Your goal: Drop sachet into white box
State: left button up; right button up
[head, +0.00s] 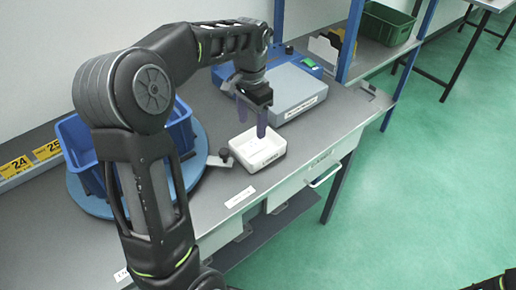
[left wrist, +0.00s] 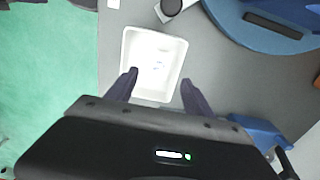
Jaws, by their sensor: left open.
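In the left wrist view, the white box (left wrist: 179,48) lies beyond and between the spread fingertips of my left gripper (left wrist: 160,77). A faint pale patch shows on the box floor; I cannot tell whether it is the sachet. No sachet is clearly seen elsewhere.
A grey and blue scale-like device (head: 296,88) stands behind the box. A blue bin (head: 76,143) sits on a round blue turntable (head: 200,150) to the left. A small black-topped item (head: 224,154) is beside the box. A green crate (head: 386,24) is on the far shelf.

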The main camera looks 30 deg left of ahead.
pick_arm(q)
notch_tip(320, 180, up, 4)
jog(key=shift+r, duration=0.2)
dwell(0.8)
